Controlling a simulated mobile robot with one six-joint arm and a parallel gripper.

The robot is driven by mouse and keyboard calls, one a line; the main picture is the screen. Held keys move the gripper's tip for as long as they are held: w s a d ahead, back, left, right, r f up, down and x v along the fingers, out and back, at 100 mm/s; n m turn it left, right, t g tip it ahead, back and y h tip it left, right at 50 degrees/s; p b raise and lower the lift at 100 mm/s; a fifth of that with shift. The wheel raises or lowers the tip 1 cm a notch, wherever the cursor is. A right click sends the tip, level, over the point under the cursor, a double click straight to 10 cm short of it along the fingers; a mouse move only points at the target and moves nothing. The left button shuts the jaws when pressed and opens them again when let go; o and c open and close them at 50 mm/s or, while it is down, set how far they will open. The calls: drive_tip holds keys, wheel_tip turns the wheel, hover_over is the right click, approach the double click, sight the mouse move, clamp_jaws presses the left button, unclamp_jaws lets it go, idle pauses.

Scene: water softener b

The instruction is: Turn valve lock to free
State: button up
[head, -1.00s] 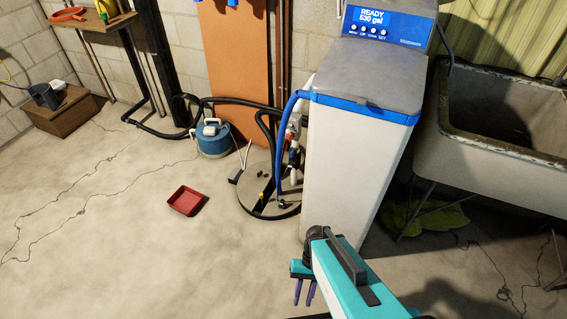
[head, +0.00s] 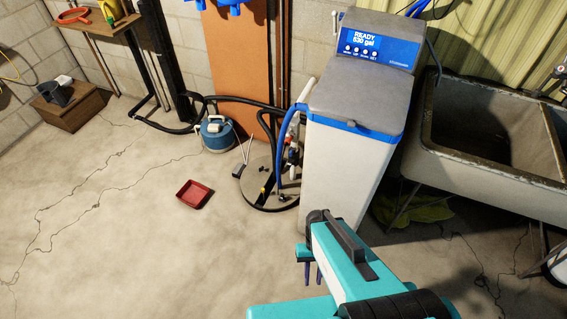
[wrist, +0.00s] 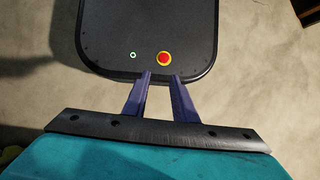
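The water softener (head: 350,150) is a tall white cabinet with a grey lid and a blue display panel reading READY 530 gal. Beside its left side is a cluster of white pipe and small valve parts (head: 291,153) with a blue hose. The valve lock is too small to single out there. My gripper (head: 313,284) hangs in front of the softener, low in the head view, away from the valve parts. Its purple fingers also show in the wrist view (wrist: 161,76), apart with nothing between them, pointing toward a dark panel of my own base.
A round floor cover (head: 268,188) lies under the pipes, with black hoses running left to a blue canister (head: 216,135). A red tray (head: 194,194) lies on the floor. A stone sink (head: 480,165) stands right of the softener. The left floor is mostly clear.

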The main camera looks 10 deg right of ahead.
wheel_tip(320, 180, up, 7)
drive_tip(key=d+p, duration=0.1)
drive_tip(key=p, duration=0.5)
drive_tip(key=shift+s+d+h+p, duration=0.25)
drive_tip(key=shift+d+h+p, duration=0.05)
drive_tip(key=shift+d+h, duration=0.1)
drive_tip(key=shift+s+f, duration=0.15)
